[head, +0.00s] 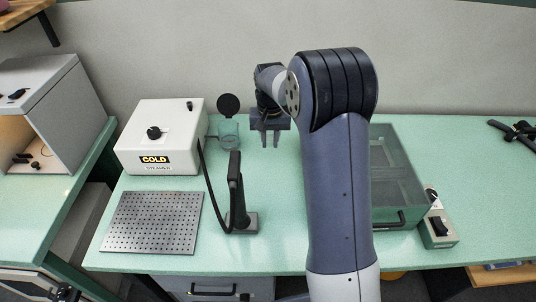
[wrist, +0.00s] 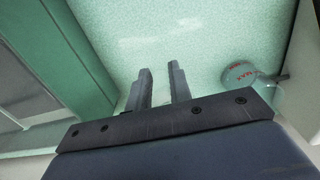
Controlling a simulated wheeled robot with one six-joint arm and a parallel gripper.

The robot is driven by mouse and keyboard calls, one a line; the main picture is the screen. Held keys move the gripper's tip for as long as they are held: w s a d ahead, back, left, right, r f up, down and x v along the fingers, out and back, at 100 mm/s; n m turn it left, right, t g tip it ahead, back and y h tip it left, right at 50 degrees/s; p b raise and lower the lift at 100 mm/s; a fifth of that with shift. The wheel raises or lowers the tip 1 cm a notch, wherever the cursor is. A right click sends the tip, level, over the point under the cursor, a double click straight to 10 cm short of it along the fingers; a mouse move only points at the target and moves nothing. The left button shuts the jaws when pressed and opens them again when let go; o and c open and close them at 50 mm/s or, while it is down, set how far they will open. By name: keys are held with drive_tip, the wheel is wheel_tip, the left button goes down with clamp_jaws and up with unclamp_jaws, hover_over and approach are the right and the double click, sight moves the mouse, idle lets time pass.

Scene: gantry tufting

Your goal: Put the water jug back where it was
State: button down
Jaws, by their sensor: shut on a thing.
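A small clear, greenish jug (head: 229,132) stands on the green worktop, just right of the white steamer box. In the wrist view, the jug (wrist: 240,74) has red lettering, with MAX readable, and lies right of the fingers. My gripper (head: 270,141) points down to the right of the jug, with a visible gap between them. In the wrist view, the two fingers of my gripper (wrist: 160,88) are parted and only worktop shows between them. I cannot make out anything held there. The jug's handle is hard to make out.
The steamer (head: 159,137) marked COLD and a perforated plate (head: 152,222) are at left. A black hand piece (head: 236,195) on its stand is in front of the jug. A clear-lidded green tray (head: 400,175) is right of my arm. A black disc (head: 229,104) shows behind the jug.

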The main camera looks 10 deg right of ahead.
wheel_tip(320, 180, down, 7)
drive_tip(key=shift+f+p, duration=0.15)
drive_tip(key=shift+p, duration=0.45)
drive_tip(key=shift+f, duration=0.1)
drive_tip(key=c, duration=1.3)
unclamp_jaws()
wheel_tip(320, 180, up, 12)
drive_tip(key=shift+r+b, duration=0.15)
drive_tip(key=shift+b, duration=0.65)
